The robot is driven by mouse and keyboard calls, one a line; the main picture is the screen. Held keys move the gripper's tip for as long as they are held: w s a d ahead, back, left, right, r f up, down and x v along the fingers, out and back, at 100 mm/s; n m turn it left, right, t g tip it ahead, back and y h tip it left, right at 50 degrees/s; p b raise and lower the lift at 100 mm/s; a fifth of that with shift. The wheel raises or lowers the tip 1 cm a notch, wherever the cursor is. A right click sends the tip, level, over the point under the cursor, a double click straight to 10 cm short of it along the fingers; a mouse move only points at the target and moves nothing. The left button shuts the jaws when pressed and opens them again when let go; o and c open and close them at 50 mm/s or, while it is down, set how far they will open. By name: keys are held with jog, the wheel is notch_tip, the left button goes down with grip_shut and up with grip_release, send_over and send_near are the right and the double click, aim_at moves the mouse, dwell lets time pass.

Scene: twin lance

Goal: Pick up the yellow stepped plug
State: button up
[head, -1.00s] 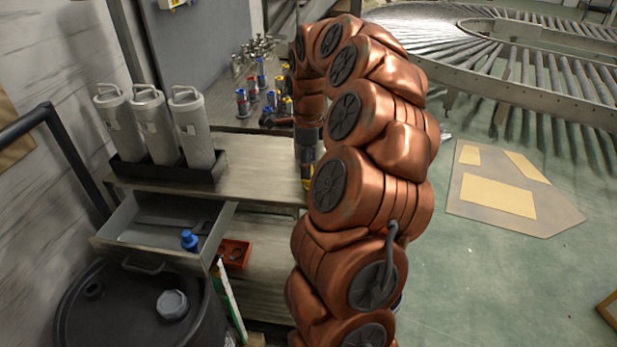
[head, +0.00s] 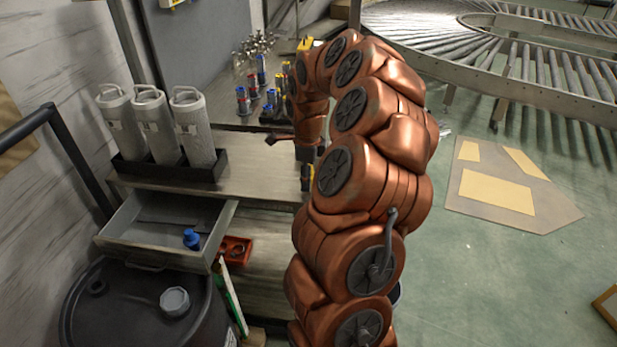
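My gripper (head: 307,184) hangs at the right end of the bench, below my copper arm. It is small, dark and partly covered by the arm, so its fingers cannot be made out.
The bench (head: 255,170) bears several red and blue pieces (head: 243,100) and a black rack with three grey canisters (head: 192,125). Below are an open drawer (head: 150,233) holding a blue piece (head: 191,238), a red bin (head: 236,249) and a black drum (head: 120,305).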

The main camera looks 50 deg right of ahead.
jog(key=c, duration=0.5)
jog(key=shift+o, duration=0.2)
jog(key=shift+r, duration=0.15)
